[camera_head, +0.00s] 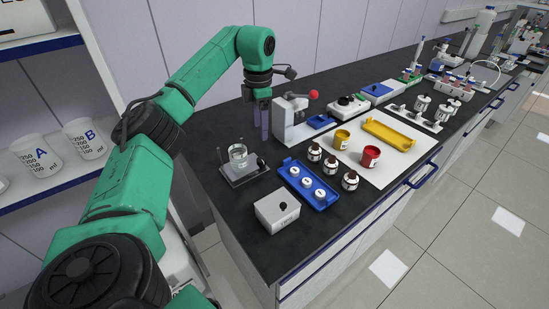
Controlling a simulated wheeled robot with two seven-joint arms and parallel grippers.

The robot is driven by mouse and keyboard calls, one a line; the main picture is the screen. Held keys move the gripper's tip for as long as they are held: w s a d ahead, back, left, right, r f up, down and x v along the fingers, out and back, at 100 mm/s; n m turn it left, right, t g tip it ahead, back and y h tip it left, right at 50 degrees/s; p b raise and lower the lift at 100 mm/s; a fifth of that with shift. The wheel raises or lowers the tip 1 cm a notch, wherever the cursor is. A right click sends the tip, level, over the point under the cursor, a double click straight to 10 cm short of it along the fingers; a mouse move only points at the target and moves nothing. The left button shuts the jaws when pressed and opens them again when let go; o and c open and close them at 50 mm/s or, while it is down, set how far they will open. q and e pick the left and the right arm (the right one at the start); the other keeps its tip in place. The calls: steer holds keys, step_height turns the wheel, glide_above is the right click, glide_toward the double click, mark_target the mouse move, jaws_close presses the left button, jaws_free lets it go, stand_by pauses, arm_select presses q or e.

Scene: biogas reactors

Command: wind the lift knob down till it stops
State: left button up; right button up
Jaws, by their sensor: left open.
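A small grey lift (243,176) stands on the black bench with a clear glass beaker (238,153) on top. A small dark knob (261,162) shows at the lift's right side; it is too small to tell how far it is wound. My left gripper (264,136) hangs with its fingers down, open, behind the lift and a little above the knob. It is apart from the knob, with nothing seen between its fingers. My right gripper is out of view.
A grey press-like device with a red ball (314,94) stands close to the right of my left gripper. A blue tray (309,186) with white-topped pieces and a grey box (277,211) stand nearer. Brown bottles (330,165) and a yellow tray (388,135) are further right.

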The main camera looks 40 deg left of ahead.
arm_select(q)
glide_toward(261, 159)
steer(key=shift+s+d+f, duration=0.1)
steer(key=shift+s+f, duration=0.35)
steer(key=shift+s, duration=0.1)
steer(key=f, duration=0.2)
steer(key=w+f, duration=0.1)
steer(key=f, duration=0.2)
steer(key=shift+w+p, duration=0.1)
steer(key=shift+p, duration=0.25)
step_height(261, 159, down, 2)
steer(key=shift+f, duration=0.25)
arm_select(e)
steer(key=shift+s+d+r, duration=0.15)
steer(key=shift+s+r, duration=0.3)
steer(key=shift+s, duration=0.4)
